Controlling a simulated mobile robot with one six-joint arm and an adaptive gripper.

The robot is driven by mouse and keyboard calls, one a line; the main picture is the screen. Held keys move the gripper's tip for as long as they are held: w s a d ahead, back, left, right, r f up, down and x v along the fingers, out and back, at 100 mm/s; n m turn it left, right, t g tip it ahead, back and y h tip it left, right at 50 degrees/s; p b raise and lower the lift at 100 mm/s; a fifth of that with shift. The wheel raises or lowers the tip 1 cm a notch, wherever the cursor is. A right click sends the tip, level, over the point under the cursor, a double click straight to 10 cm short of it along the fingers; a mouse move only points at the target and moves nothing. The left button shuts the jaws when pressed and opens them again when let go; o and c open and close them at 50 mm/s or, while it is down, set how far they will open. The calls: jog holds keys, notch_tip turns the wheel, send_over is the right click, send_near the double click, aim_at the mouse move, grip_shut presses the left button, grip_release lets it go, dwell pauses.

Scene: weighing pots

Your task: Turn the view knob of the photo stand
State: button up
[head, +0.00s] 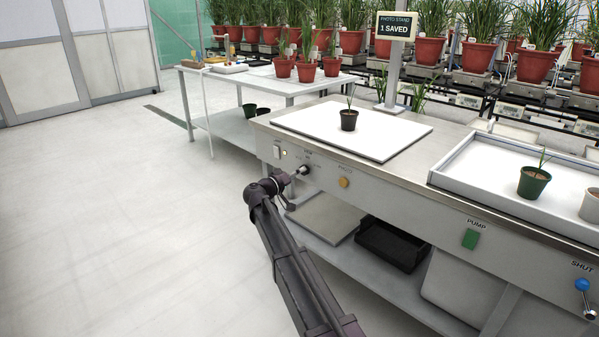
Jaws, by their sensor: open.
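The photo stand is a white board (372,146) on the bench, with a small black pot and seedling (348,119) upright on it. Its sign (396,26) reads "PHOTO STAND 1 SAVED". The dark view knob (306,169) is on the bench's front panel, below the board's left part. My gripper (298,174) is open, with its tip at or very close to the knob from the front left. I cannot tell whether it touches or straddles the knob. The lettering around the knob is too small to read.
On the same panel are a white switch (277,152), a yellow button (344,182), a green pump button (470,239) and a blue-knobbed lever (582,286). A white tray (445,184) with pots stands to the right. A black crate (392,244) sits on the lower shelf. The floor at left is clear.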

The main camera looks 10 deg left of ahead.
jog(key=shift+x, duration=1.4)
jog(key=c, duration=1.1)
jog(key=shift+a, duration=0.15)
jog(key=shift+c, duration=0.2)
